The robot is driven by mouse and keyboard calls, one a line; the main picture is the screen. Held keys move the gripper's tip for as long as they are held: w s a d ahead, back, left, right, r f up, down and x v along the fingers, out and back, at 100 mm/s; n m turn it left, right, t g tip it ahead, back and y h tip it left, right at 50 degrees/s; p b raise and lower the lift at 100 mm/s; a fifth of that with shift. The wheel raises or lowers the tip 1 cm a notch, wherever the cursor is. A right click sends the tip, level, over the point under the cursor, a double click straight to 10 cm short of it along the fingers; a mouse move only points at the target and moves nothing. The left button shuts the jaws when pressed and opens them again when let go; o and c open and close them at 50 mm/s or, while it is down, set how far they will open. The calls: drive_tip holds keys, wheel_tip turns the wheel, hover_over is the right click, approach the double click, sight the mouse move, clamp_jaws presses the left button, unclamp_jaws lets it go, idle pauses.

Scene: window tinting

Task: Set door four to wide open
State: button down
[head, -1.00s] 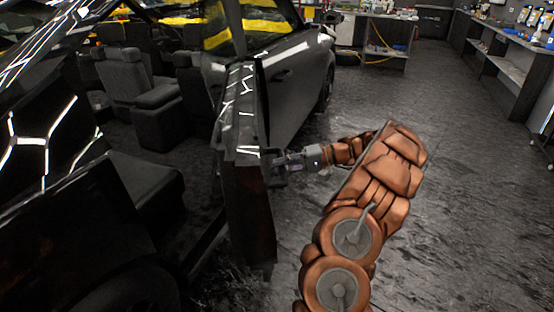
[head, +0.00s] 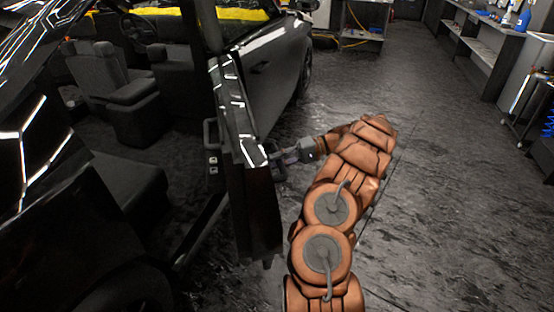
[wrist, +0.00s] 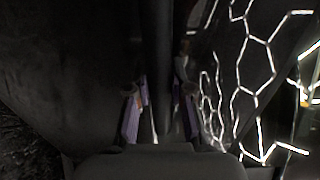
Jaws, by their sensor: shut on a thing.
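A dark rear car door (head: 256,205) stands open, seen nearly edge-on, with its inner pull handle and switches showing on the left side. My gripper (head: 277,159) is at the door's right side, around mid-height, with the copper-coloured arm reaching in from the right. In the wrist view, the two fingers (wrist: 160,108) stand on either side of a dark upright strip of the door (wrist: 160,50) and are shut on it. Its exact part is too dark to tell. No door number is readable.
The car's front door (head: 262,72) is behind the held door. Seats (head: 110,85) show through the opening at left. A workbench (head: 490,45) and a small cart (head: 525,105) stand at far right. The dark floor (head: 440,190) right of my arm is clear.

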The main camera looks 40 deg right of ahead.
drive_tip(key=shift+d, duration=0.2)
drive_tip(key=c, duration=1.3)
unclamp_jaws()
drive_tip(key=shift+s+d, duration=0.1)
drive_tip(key=o, duration=0.3)
